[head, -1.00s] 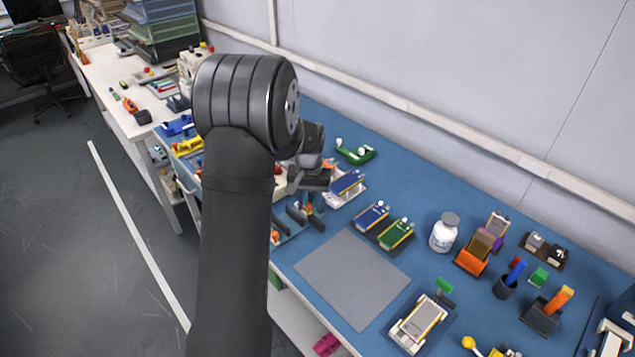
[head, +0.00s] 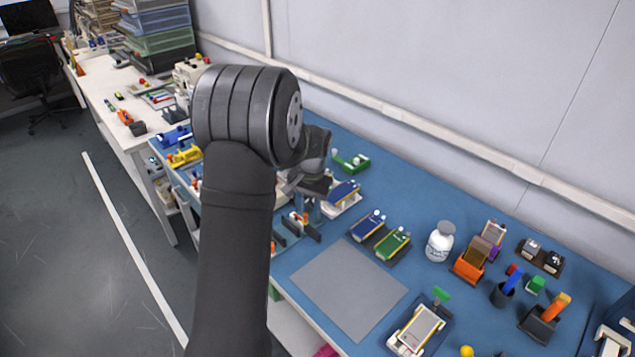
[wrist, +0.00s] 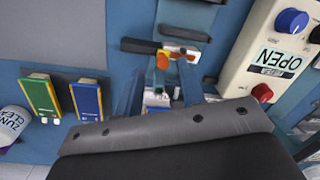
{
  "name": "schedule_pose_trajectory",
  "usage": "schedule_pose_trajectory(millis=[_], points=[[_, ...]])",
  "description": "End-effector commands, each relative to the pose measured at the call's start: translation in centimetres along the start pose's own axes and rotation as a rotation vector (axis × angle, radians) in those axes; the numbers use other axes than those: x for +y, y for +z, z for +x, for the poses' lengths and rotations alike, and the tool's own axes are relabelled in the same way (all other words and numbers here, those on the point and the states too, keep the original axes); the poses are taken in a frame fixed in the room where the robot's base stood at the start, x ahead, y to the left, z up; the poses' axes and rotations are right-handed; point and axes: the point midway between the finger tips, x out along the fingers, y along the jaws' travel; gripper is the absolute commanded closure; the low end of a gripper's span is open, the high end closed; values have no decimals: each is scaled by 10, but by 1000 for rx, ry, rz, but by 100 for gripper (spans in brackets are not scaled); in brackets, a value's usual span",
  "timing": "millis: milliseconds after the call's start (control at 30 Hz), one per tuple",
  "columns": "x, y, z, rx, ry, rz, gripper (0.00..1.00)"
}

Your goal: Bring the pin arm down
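My gripper (wrist: 157,88) points down at the blue bench, its two fingers apart. It also shows in the head view (head: 310,202), partly hidden by my arm. Between and just beyond the fingers in the wrist view is a small fixture with an orange-red arm piece (wrist: 163,60), which I take for the pin arm. A dark bar and a white-and-red part lie beside it. The orange part also shows below my gripper in the head view (head: 304,217). I cannot tell whether a finger touches it, nor its exact tilt.
A white control box (wrist: 262,62) labelled OPEN, with a blue knob and red button, stands close at right in the wrist view. Blue (head: 368,224) and green (head: 392,243) pouch cells, a white bottle (head: 440,242) and a bare grey mat (head: 348,288) lie to the right.

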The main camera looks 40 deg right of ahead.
Motion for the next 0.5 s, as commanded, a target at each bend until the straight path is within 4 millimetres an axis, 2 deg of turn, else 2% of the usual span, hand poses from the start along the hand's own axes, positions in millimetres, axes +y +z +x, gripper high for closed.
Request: schedule_pose_trajectory(millis=[267,367,500], points=[[41,1,-19,-197,-344,775,64],[59,-4,-33,-311,-497,1082,64],[90,-18,-62,-508,-726,1474,64]])
